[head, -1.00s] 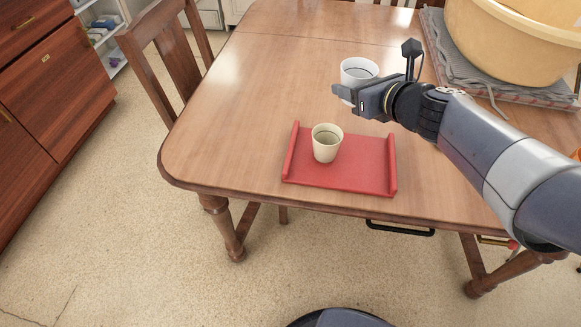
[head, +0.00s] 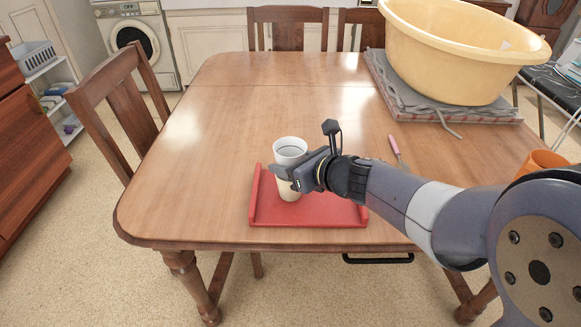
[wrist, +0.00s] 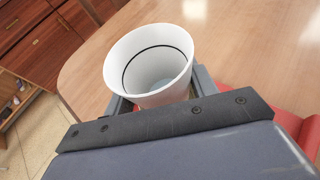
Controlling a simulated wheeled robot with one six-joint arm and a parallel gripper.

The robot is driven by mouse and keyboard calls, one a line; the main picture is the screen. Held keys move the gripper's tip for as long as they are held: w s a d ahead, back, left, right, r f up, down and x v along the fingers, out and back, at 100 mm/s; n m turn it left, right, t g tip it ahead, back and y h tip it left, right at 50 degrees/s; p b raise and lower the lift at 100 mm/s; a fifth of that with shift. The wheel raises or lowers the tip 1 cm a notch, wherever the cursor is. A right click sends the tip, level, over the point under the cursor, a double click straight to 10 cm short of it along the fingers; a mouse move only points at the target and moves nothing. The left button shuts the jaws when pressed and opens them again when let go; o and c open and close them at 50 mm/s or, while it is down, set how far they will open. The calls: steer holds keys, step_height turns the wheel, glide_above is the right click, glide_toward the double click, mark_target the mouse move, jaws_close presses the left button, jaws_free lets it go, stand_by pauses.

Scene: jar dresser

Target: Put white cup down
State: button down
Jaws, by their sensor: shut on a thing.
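The white cup (head: 290,147) is upright in my gripper (head: 287,172), which is shut on it, above the red tray (head: 325,212). In the wrist view the white cup (wrist: 150,62) is seen from above, open and empty, with a dark ring inside. The cream cup (head: 288,192) stands on the tray directly below the white cup in the head view. Its upper part is hidden by the white cup and my gripper. I cannot tell whether the two cups touch or the white one sits inside it.
The wooden table (head: 200,180) is clear to the left. A pink-handled utensil (head: 395,147) lies to the right, and an orange cup (head: 541,162) stands at the right edge. A big yellow basin (head: 455,55) rests on a grey folded mat (head: 430,100) at the back right.

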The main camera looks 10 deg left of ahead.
steer(key=shift+f+b, duration=0.6)
steer(key=c, duration=0.5)
jaws_free()
steer(key=shift+r, duration=0.1)
steer(key=shift+r+p, duration=0.5)
steer(key=shift+p, duration=0.1)
steer(key=shift+p+v, duration=1.55)
steer(key=shift+v, duration=4.5)
steer(key=shift+a, duration=0.1)
